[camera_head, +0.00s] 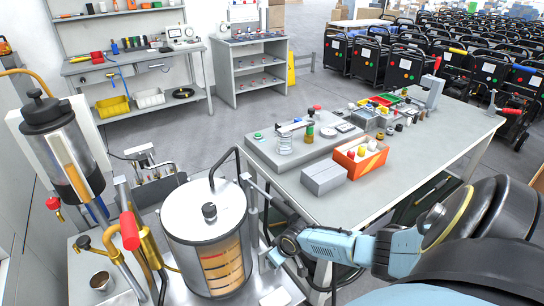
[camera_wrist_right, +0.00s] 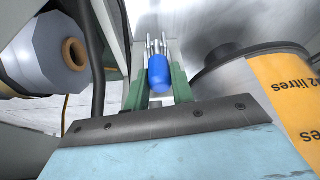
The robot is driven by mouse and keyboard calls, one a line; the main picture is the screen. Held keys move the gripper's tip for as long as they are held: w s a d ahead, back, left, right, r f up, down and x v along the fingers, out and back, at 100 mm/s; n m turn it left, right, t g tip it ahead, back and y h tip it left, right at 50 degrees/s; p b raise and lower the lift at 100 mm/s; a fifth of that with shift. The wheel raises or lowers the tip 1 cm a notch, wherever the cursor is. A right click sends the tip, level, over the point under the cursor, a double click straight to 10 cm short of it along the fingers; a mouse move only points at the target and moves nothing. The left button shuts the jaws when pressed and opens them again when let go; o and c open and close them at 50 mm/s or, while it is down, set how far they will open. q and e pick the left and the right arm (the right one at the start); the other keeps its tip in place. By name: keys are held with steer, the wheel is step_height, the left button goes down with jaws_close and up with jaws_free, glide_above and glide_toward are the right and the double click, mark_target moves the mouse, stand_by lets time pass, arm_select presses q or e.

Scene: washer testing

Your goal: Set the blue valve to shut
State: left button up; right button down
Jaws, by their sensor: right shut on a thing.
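The blue valve's handle (camera_wrist_right: 160,74) shows in the right wrist view as a rounded blue grip with thin metal rods behind it. It lies between the two green fingers of my right gripper (camera_wrist_right: 159,88), which is shut on it. I cannot make out the blue handle there. The valve's body is mostly hidden, so I cannot tell its setting. My left gripper is in neither view.
Red-handled pipework (camera_head: 130,230) stands left of the tank. The grey workbench (camera_head: 400,180) holds an orange bin (camera_head: 360,158) and a grey box (camera_head: 323,178).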

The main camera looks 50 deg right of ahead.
steer(key=shift+w, duration=0.1)
stand_by(0.4)
steer(key=c, duration=1.2)
jaws_free()
steer(key=shift+r+p, duration=0.3)
steer(key=shift+r, duration=0.15)
steer(key=s+p, duration=0.2)
steer(key=s, duration=1)
steer(key=shift+s+a+r+p, duration=0.1)
steer(key=shift+s+p, duration=0.1)
steer(key=shift+p, duration=0.2)
